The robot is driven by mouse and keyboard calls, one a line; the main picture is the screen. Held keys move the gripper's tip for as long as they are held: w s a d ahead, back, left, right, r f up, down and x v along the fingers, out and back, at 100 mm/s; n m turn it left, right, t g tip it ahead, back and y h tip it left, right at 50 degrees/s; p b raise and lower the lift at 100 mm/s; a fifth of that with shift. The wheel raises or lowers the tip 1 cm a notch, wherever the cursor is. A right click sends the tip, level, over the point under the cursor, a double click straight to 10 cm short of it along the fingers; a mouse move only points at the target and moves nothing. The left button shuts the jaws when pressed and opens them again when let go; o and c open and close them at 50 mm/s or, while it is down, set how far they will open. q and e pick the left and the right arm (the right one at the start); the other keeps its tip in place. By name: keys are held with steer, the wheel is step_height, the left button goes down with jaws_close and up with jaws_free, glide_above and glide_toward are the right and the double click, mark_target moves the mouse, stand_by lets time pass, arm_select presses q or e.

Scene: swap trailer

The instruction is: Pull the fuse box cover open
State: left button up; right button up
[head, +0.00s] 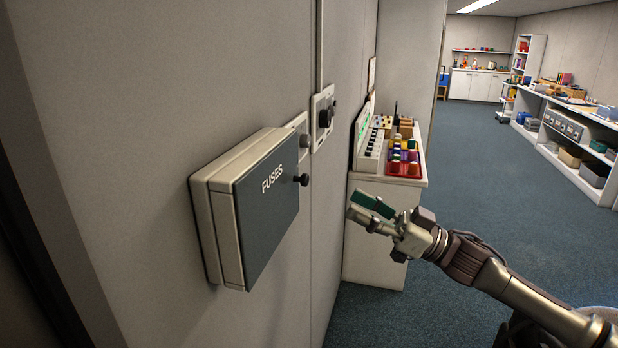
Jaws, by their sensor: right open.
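The fuse box (206,228) is a pale box fixed to the grey wall at the left of the head view. Its dark grey cover (268,226) bears the word FUSES and lies closed against the box. A small dark knob (301,180) sticks out near the cover's far edge. My right gripper (358,206) is open and empty, to the right of the knob and a little lower, apart from the cover. My left gripper is not in view.
Behind my right gripper stands a white cabinet (372,262) with a red tray of coloured items on top. Wall switches (322,117) sit beyond the fuse box. Blue carpet (480,165) is open to the right, with white shelving (575,150) farther off.

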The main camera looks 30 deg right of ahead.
mark_target(308, 180)
steer(key=p+x, duration=0.1)
steer(key=x, duration=0.7)
steer(key=shift+w+r+p, duration=0.1)
steer(key=shift+w+p, duration=0.05)
steer(key=shift+p, duration=0.15)
steer(key=shift+f+p+x, duration=0.2)
steer(key=shift+p+x, duration=0.1)
steer(key=shift+x, duration=0.65)
steer(key=shift+w, duration=0.1)
jaws_close()
